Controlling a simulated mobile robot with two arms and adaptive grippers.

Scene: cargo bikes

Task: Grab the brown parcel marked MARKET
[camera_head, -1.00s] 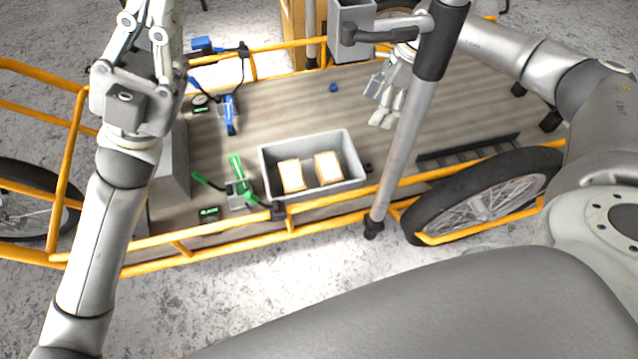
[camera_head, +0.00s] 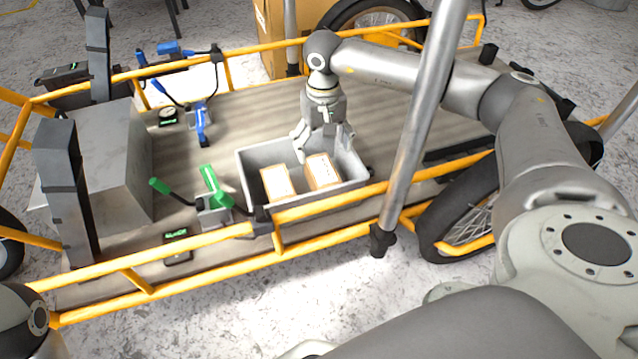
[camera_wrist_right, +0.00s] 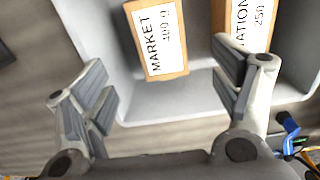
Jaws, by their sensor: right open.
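The brown parcel marked MARKET (camera_wrist_right: 158,40) lies in the grey bin, its white label readable in the right wrist view. In the head view it appears to be the right-hand parcel (camera_head: 322,172). A second brown parcel (camera_wrist_right: 248,22) lies beside it, its label ending in "ATION"; in the head view it is on the left (camera_head: 276,184). My right gripper (camera_head: 323,148) is open and empty, pointing down over the bin's back side. In the wrist view its fingers (camera_wrist_right: 162,85) are spread, with the MARKET parcel beyond the gap. My left gripper is out of view.
The grey bin (camera_head: 244,170) has raised walls around both parcels. Green (camera_head: 212,185) and blue (camera_head: 201,125) clamps stand left of it on the cargo bed. A yellow rail (camera_head: 330,202) runs in front, and a metal pole (camera_head: 418,120) rises to the right.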

